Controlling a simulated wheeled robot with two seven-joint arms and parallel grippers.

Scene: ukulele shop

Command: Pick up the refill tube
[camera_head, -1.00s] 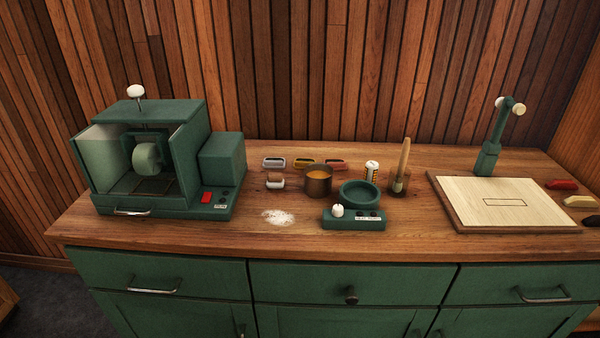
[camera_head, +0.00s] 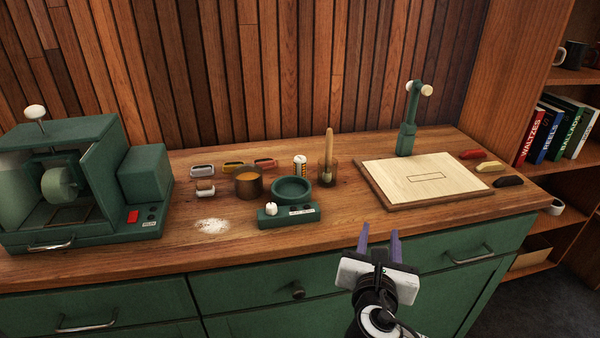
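A small upright tube (camera_head: 300,166) with a white top and orange and dark bands stands at the back middle of the wooden counter; I take it to be the refill tube. It stands between the copper pot and a glass jar, behind the green round dish. My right gripper (camera_head: 379,236) is in front of the counter's front edge, to the right of the tube and well short of it. Its two purple fingers are apart, with nothing between them. My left gripper is out of view.
A copper pot (camera_head: 249,183), a green device with a round dish (camera_head: 291,190) and a jar with a wooden-handled brush (camera_head: 328,172) stand near the tube. White powder (camera_head: 211,226) lies on the counter (camera_head: 340,223). A board (camera_head: 370,187) lies right; a green machine (camera_head: 70,180) stands left.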

